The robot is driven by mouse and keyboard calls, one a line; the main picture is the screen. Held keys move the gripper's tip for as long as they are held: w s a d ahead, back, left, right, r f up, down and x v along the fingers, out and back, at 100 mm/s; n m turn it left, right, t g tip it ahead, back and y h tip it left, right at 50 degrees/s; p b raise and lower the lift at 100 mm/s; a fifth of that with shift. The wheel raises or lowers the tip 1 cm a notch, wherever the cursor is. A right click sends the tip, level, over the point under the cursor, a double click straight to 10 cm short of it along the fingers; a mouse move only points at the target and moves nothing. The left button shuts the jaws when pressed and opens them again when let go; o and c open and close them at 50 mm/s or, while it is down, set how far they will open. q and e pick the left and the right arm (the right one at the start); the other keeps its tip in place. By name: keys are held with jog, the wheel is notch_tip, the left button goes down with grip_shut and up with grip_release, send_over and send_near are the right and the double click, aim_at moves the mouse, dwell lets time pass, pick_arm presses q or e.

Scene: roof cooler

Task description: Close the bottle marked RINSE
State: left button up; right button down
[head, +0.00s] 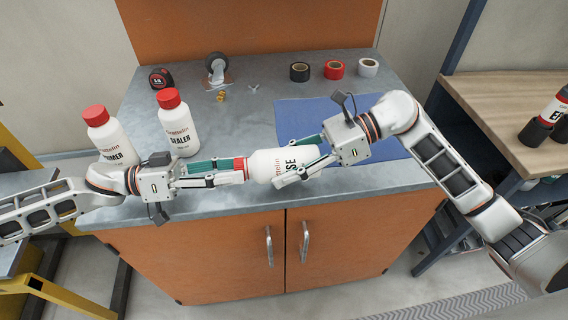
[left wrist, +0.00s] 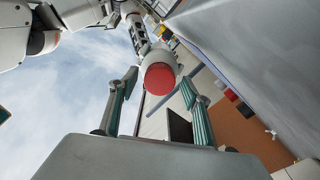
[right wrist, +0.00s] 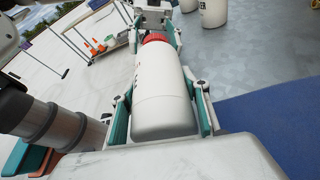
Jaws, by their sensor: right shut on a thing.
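The white bottle marked RINSE (head: 268,166), with only "SE" of its label readable in the head view, lies sideways in the air above the counter's front edge. My right gripper (head: 302,162) is shut on its body; the right wrist view shows the bottle (right wrist: 163,95) between both fingers. A red cap (head: 240,168) is at the bottle's left-pointing mouth; I cannot tell how tightly it sits. My left gripper (head: 233,170) is open, its fingers on either side of the cap. In the left wrist view, gaps show between the fingers and the cap (left wrist: 160,78).
Two white bottles with red caps, PRIMER (head: 108,137) and SEALER (head: 180,125), stand at the counter's left. A tape measure (head: 161,79), a caster (head: 216,68) and tape rolls (head: 334,70) are at the back. A blue mat (head: 290,115) lies at right.

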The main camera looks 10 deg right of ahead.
pick_arm(q)
jog(key=shift+a, duration=0.1)
jog(key=shift+a, duration=2.2)
jog(key=shift+c, duration=0.3)
jog(key=shift+a+n, duration=1.6)
jog(key=shift+a, duration=0.1)
jog(key=shift+d, duration=4)
